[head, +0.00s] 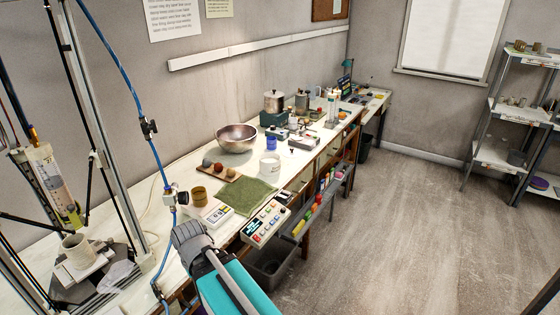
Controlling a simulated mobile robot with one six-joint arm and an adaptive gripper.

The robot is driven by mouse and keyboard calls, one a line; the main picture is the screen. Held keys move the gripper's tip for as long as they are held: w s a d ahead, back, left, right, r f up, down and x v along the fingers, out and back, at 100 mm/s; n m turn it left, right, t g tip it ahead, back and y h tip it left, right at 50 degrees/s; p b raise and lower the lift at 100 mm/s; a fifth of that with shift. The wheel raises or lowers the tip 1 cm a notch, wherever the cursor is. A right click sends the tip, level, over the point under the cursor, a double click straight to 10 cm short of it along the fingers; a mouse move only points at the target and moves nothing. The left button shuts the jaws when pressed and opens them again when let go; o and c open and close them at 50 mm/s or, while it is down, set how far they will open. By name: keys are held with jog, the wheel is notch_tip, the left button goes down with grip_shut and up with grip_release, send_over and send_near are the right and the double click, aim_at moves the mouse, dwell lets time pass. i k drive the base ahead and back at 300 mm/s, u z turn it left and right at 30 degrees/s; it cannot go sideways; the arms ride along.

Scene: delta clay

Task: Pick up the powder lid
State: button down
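I cannot pick out a powder lid for certain at this size. A white tub (270,163) stands on the long workbench, behind the green cloth. A small blue container (271,143) stands just behind it. A small dark item lies on the bench to the right of these, too small to name. My arm enters from the bottom edge, with a teal link and a grey joint in front of the bench. My gripper's fingers do not show, so I cannot see whether it is open or holds anything.
A metal bowl (236,138), a board with several balls (219,172), a brown cup (199,195), a scale (217,214) and a green cloth (247,196) crowd the bench. A button panel (265,223) sits at the front edge. A clay printer (62,200) stands left. Open floor lies right.

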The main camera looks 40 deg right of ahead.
aim_at(292, 152)
jog(key=z, duration=0.3)
jog(key=k, duration=0.8)
jog(key=z, duration=0.55)
jog(key=k, duration=0.55)
jog(key=z, duration=0.6)
jog(key=i, duration=1)
jog(key=z, duration=0.4)
jog(key=i, duration=1.5)
jog(key=u, duration=0.75)
